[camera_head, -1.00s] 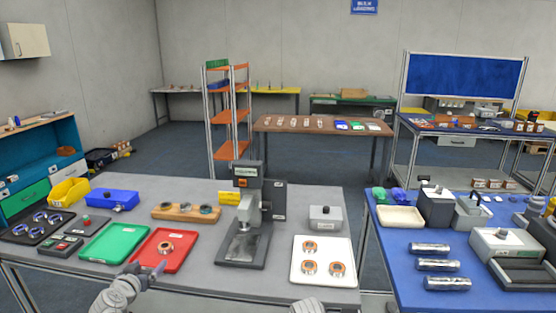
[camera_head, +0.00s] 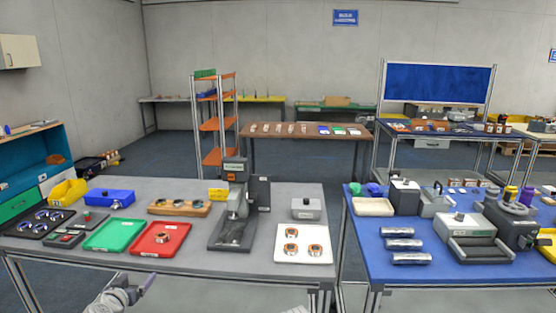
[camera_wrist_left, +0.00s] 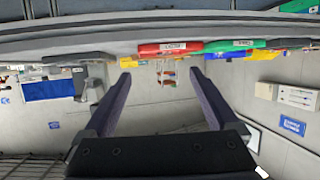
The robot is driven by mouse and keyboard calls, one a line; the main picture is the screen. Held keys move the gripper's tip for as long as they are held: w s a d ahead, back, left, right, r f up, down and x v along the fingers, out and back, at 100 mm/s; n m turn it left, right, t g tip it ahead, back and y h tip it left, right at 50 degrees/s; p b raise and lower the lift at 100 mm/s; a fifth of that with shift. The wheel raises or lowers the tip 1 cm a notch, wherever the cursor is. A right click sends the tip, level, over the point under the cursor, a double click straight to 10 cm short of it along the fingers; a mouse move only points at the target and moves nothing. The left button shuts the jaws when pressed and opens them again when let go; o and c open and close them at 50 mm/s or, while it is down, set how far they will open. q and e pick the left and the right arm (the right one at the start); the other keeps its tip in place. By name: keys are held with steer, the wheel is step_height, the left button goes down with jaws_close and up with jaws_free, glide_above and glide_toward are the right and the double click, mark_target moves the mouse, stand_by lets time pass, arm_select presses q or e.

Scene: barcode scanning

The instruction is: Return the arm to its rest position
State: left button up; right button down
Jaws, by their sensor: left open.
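My left arm comes in at the bottom left of the head view. Its gripper (camera_head: 146,284) is in front of and below the front edge of the grey table (camera_head: 200,262), apart from everything on it. In the left wrist view the two dark fingers of the left gripper (camera_wrist_left: 161,76) stand wide apart with nothing between them. My right gripper does not show; only a small pale piece is at the bottom edge of the head view.
A red tray (camera_head: 146,247) with one ring part, a green tray (camera_head: 113,236), a press-like device (camera_head: 235,205) and a white tray (camera_head: 289,233) with ring parts stand on the grey table. A blue table (camera_head: 375,271) is at the right. Floor shows between the tables.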

arm_select(q)
steer(key=s+d+f+m+g+h+p, duration=0.15)
steer(key=d+f+g, duration=0.25)
steer(key=d, duration=0.8)
steer(key=s+d+f+m+g+h+p, duration=0.1)
steer(key=s+d+f+m+g+h, duration=0.15)
steer(key=d, duration=1.05)
steer(key=s+d+f+g+y+p, duration=0.1)
steer(key=s+d+g+y, duration=0.1)
steer(key=s+d+g, duration=0.2)
steer(key=s+d+f+m+g+y+p, duration=0.1)
steer(key=s+d, duration=0.4)
steer(key=s, duration=0.6)
steer(key=shift+d+f+g+y+p, duration=0.25)
steer(key=shift+g+y, duration=0.25)
steer(key=shift+g, duration=0.85)
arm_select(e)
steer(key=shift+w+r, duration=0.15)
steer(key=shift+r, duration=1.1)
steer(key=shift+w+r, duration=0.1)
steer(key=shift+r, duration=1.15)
